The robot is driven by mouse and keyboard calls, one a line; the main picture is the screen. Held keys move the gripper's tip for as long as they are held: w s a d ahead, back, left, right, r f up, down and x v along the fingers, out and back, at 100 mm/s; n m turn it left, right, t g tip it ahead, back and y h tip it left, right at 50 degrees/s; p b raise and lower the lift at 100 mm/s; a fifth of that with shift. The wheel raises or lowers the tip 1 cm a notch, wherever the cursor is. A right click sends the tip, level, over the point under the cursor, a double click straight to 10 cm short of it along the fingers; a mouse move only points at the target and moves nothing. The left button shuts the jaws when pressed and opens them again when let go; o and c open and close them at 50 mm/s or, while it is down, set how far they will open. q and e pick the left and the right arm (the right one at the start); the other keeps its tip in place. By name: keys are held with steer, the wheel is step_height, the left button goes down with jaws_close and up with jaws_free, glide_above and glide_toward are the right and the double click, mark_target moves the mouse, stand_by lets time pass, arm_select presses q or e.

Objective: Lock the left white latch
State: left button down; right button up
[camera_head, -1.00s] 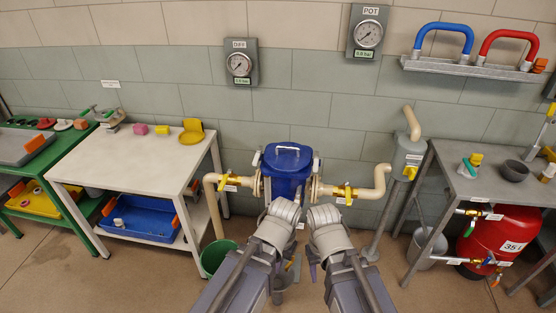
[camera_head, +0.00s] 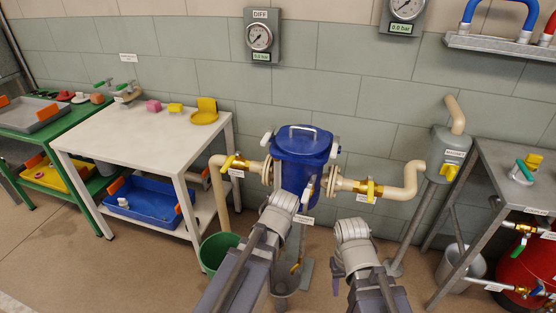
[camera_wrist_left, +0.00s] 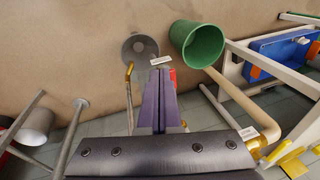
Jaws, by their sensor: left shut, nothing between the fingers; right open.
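The blue-lidded filter housing (camera_head: 300,155) stands between two pipes at the wall. The left white latch (camera_head: 267,139) shows at the upper left of its lid, tilted outward. A second white latch (camera_head: 336,150) is on the right side.
Yellow-handled valves (camera_head: 234,163) flank the housing. A green bucket (camera_head: 218,250) and a grey funnel-like cup (camera_wrist_left: 140,48) are on the floor below. A white table (camera_head: 140,135) stands at left, a grey bench (camera_head: 505,165) at right. The wall is close behind.

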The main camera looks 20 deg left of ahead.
arm_select(q)
step_height(320, 180, down, 3)
steer(key=w+a+y+b, duration=0.1)
steer(key=w+a+b, duration=0.1)
steer(key=w+a, duration=0.1)
steer(key=m+t+y, duration=0.8)
steer(key=t+y, duration=0.1)
steer(key=t, duration=0.3)
glide_toward(269, 139)
steer(key=v, duration=0.4)
steer(key=shift+d+r+b, duration=0.15)
steer(key=shift+r+b, duration=0.15)
steer(key=shift+r, duration=0.15)
arm_select(e)
step_height(269, 139, down, 4)
steer(key=shift+f, duration=0.25)
arm_select(q)
steer(key=x, duration=1)
steer(key=shift+f, duration=0.3)
steer(key=shift+s+h, duration=0.15)
steer(key=shift+h, duration=0.15)
